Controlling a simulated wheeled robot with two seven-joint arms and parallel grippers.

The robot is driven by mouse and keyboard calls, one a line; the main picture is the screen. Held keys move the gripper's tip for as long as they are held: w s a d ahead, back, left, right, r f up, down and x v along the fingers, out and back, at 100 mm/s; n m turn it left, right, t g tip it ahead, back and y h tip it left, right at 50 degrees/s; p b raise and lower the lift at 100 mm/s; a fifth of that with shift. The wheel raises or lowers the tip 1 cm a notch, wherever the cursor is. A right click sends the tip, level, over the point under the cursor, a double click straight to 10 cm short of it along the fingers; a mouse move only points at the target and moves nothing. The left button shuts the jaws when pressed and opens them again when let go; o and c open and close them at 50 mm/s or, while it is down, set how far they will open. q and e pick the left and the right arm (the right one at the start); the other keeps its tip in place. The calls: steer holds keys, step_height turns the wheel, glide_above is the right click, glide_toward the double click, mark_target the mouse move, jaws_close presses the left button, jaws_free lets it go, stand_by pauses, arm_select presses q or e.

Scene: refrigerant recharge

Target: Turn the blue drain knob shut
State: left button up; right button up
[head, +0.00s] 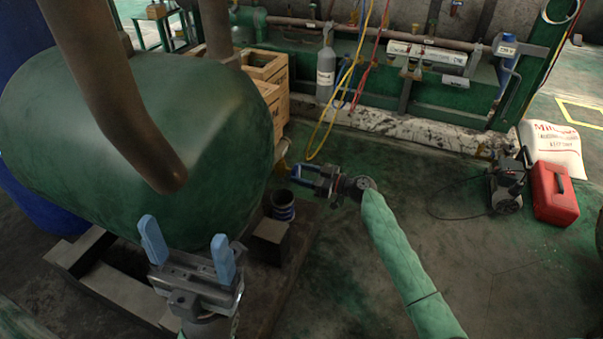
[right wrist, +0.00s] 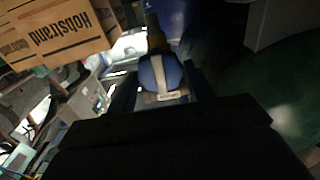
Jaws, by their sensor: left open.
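The blue drain knob (right wrist: 160,74), with a pale bar across it, shows in the right wrist view between the fingers of my right gripper (right wrist: 162,88). A finger lies close on each side; whether they press on it is unclear. In the head view my right gripper (head: 302,177) is at the lower right end of the green tank (head: 130,130), beside a small yellowish fitting (head: 281,166). The knob cannot be made out there. My left gripper (head: 187,250) is open and empty, fingers up, in front of the tank.
A dark cup with a blue band (head: 283,206) stands below the right gripper, near a small brown block (head: 270,236). Wooden crates (head: 268,85) stand behind the tank. A red case (head: 554,192) and a white sack (head: 552,147) are at the right. The middle floor is mostly clear.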

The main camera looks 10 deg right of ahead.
steer(key=shift+r+m+p, duration=0.1)
steer(key=shift+m+p, duration=0.55)
steer(key=shift+m, duration=0.35)
steer(key=shift+f+m+p, duration=0.2)
steer(key=shift+m+p, duration=0.25)
steer(key=shift+m, duration=0.75)
steer(key=shift+r+m+p, duration=0.15)
steer(key=shift+m+p, duration=0.45)
steer(key=shift+m, duration=0.1)
steer(key=shift+s+m+p, duration=0.1)
steer(key=shift+m+p, duration=0.55)
steer(key=shift+m, duration=0.45)
steer(key=shift+f+m, duration=0.2)
steer(key=shift+m, duration=0.2)
